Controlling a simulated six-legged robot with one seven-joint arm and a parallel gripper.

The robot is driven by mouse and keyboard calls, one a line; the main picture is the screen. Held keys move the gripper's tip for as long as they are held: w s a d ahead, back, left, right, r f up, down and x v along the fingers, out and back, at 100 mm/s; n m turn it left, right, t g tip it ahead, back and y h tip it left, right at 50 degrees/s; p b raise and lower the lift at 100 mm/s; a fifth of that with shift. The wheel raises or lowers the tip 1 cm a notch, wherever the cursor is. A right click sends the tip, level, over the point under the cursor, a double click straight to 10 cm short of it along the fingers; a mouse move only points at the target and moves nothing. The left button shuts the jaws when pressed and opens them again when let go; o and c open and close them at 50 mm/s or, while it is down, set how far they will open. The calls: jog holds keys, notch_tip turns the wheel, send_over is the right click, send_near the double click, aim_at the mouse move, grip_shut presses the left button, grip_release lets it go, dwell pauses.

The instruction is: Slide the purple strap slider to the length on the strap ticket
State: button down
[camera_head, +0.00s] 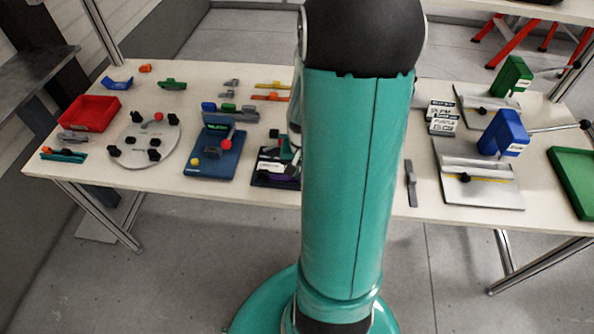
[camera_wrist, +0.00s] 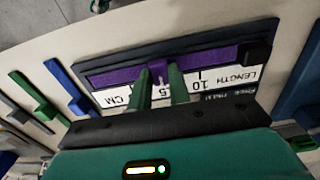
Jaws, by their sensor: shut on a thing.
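The purple strap slider (camera_wrist: 157,70) stands on a purple strap (camera_wrist: 113,77) along a dark board, in the wrist view. My gripper (camera_wrist: 161,78) has its two green fingers shut on the slider. A white upside-down scale (camera_wrist: 219,82) below the strap reads LENGTH, 10 and CM. A 5 is partly covered by a finger, and the slider is left of the 10 mark. In the head view the dark board (camera_head: 263,181) is partly hidden by my arm. Small white tickets (camera_head: 441,117) stand on the table to the right; their print is too small to read surely.
A blue board (camera_head: 207,167) with a red knob is left of the dark board. Green (camera_wrist: 35,95) and blue (camera_wrist: 68,87) tools lie beside it. A round plate (camera_head: 143,137) and red tray (camera_head: 90,112) are farther left. Metal fixtures (camera_head: 480,190) stand right.

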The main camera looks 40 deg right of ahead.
jog(key=c, duration=1.3)
grip_release()
notch_tip(320, 180, up, 14)
jog(key=shift+f, duration=0.1)
